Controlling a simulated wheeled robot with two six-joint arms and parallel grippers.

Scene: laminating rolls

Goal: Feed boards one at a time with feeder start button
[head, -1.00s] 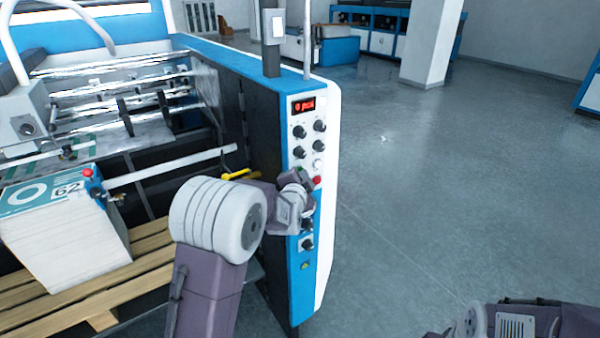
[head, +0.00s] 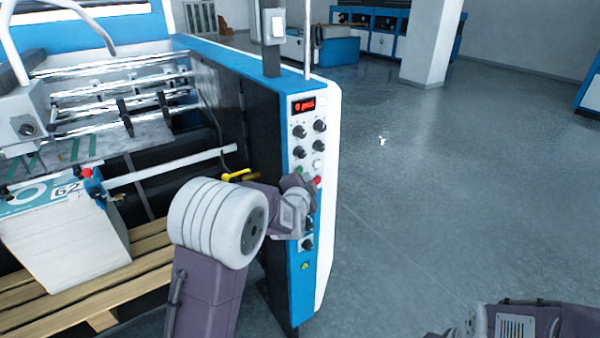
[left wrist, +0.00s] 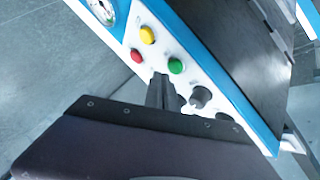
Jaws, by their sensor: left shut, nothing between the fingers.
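In the head view the gripper (head: 305,184) is just below that button. A stack of boards (head: 65,240) stands at left.
A red display (head: 304,105) seems to read 0. Several black knobs (head: 300,131) stick out of the panel. A yellow lever (head: 236,174) is near my left arm. The stack stands on a wooden pallet (head: 150,255). The floor (head: 450,180) to the right is clear.

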